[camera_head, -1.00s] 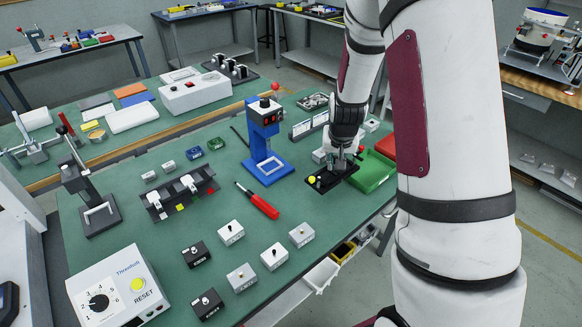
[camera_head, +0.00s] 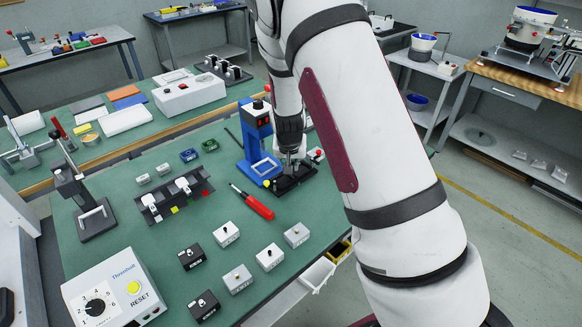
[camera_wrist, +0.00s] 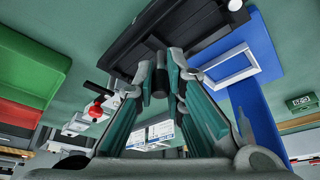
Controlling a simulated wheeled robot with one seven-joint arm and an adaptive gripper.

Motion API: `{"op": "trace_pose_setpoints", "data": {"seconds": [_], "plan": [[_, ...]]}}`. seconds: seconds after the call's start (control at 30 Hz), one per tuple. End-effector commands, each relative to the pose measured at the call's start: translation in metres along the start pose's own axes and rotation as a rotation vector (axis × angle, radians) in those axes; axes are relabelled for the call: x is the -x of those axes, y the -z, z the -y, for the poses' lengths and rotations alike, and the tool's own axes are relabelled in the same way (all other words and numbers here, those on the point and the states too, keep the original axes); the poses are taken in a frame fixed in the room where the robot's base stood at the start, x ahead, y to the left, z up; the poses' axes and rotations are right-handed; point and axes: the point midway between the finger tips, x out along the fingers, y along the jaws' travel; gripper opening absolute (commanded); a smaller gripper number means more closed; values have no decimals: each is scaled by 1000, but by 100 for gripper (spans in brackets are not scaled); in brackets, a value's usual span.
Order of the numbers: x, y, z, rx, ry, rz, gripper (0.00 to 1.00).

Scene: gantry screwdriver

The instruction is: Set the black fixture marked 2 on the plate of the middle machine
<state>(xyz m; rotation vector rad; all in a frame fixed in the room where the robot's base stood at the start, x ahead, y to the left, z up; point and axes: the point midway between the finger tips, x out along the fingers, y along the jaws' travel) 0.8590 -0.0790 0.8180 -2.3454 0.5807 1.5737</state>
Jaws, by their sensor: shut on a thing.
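The black fixture (camera_head: 299,182) is a flat dark plate with a yellow ball at its left end. My gripper (camera_head: 291,158) is shut on its black post, and in the wrist view the fingers (camera_wrist: 161,84) close around that post below the fixture (camera_wrist: 125,40). The blue middle machine (camera_head: 256,125) stands just left of the fixture. Its plate (camera_head: 263,167), a white frame on the blue base, also shows in the wrist view (camera_wrist: 230,67). The fixture is close beside the plate, not over its middle; whether it touches the base or table is unclear. No number is readable.
A dark press (camera_head: 80,190) stands at the left. A red screwdriver (camera_head: 254,204) lies left of the fixture, near several grey and black blocks. In the wrist view, a red-handled clamp (camera_wrist: 95,108) and green and red trays (camera_wrist: 28,85) are at the left.

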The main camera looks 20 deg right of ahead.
Motion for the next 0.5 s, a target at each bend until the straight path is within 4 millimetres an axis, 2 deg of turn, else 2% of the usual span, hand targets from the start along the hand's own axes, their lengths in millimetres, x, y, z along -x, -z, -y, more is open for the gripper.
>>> {"op": "trace_pose_setpoints", "data": {"seconds": [0.1, 0.43, 0.47, 0.5], "plan": [[-9, -3, 1, 0, 3, -4, 0], [-12, -3, 2, 0, 3, -5, 0], [-12, -5, 1, 1, 2, -2, 13], [-12, -4, 1, 1, 3, -2, 22]]}}
